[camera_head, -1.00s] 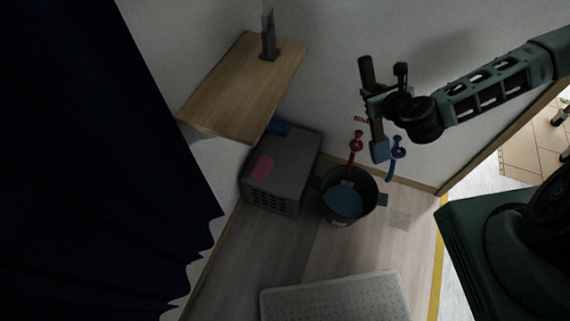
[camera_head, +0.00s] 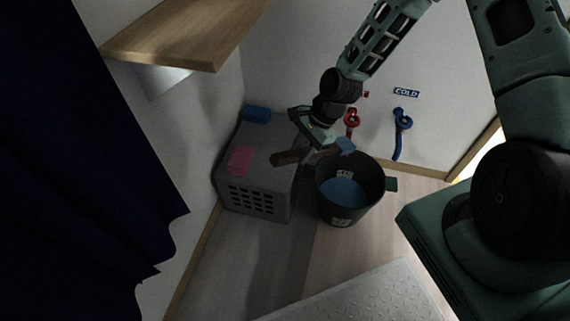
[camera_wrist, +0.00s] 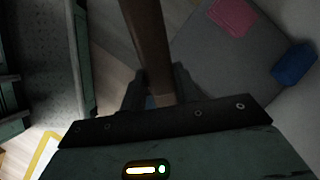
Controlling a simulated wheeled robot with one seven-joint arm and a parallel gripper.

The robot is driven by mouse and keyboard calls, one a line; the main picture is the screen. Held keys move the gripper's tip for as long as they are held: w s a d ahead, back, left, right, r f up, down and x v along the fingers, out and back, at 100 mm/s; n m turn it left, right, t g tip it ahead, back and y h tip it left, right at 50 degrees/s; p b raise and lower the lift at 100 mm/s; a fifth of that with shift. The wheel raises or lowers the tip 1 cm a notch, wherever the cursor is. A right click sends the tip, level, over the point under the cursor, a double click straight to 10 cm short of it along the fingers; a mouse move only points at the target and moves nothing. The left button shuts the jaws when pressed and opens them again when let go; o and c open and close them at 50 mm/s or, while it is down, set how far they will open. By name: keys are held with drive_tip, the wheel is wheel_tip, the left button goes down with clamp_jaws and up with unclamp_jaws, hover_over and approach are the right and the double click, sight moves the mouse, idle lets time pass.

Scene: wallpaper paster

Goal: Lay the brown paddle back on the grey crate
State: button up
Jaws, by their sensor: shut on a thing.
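The brown paddle (camera_head: 291,157) is held level in my gripper (camera_head: 318,147), which is shut on it. Its brown end points left over the right edge of the grey crate (camera_head: 262,204), and its blue end (camera_head: 345,146) points right, over the bucket's back rim. In the wrist view the brown paddle (camera_wrist: 148,40) runs up from between the fingers (camera_wrist: 158,88), with the grey crate (camera_wrist: 225,65) below and to the right. I cannot tell how high the paddle is above the crate.
A pink item (camera_head: 240,159) and a blue item (camera_head: 257,114) lie on the crate. A dark bucket (camera_head: 335,205) with blue contents stands right of it. A wooden shelf (camera_head: 185,35) juts out above. Red (camera_head: 352,122) and blue (camera_head: 402,125) taps are on the wall.

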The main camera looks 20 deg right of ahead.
wheel_tip(320, 180, down, 9)
drive_tip(key=s+a+n+h+b, duration=0.2)
drive_tip(key=n+b, duration=0.6)
drive_tip(key=b, duration=0.9)
drive_tip(key=h, duration=0.2)
drive_tip(key=shift+s+h, duration=0.15)
drive_tip(key=shift+h, duration=0.25)
drive_tip(key=shift+b, duration=0.3)
